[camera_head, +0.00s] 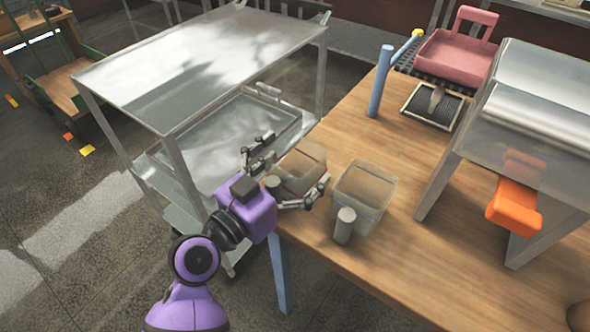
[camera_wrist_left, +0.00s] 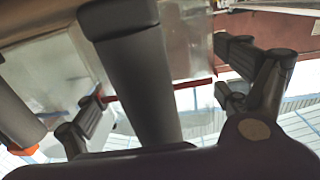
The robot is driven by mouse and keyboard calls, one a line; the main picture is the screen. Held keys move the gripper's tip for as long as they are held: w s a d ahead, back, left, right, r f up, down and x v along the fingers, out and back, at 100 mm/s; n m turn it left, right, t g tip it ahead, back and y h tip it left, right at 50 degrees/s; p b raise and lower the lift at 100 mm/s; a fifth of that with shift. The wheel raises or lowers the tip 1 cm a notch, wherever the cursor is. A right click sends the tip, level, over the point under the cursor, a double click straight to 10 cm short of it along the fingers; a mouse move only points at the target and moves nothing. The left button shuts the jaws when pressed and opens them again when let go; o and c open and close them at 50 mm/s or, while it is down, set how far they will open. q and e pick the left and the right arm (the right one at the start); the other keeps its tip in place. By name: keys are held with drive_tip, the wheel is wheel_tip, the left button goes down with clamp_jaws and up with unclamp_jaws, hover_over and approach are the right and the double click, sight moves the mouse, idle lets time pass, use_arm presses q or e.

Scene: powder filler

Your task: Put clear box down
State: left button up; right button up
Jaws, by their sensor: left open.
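A clear box (camera_head: 303,160) with brownish see-through walls is at the table's left corner. My left gripper (camera_head: 296,162) is open, with one finger on each side of this box. I cannot tell whether the fingers touch it or whether its base rests fully on the table. In the left wrist view the open fingers (camera_wrist_left: 172,98) spread left and right, with pale translucent panels beyond them. A second clear box (camera_head: 377,185) stands on the table just right of the gripper. My right gripper is not in view.
A grey cylinder (camera_head: 344,226) stands before the second box on the wooden table (camera_head: 420,260). A metal cart (camera_head: 200,60) is close on the left. A blue post (camera_head: 381,82), a pink tray (camera_head: 455,55) and a clear-covered frame with an orange part (camera_head: 514,210) stand farther right.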

use_arm(q)
drive_tip(key=shift+c, duration=0.5)
drive_tip(key=c, duration=1.3)
drive_tip(key=shift+r, duration=0.15)
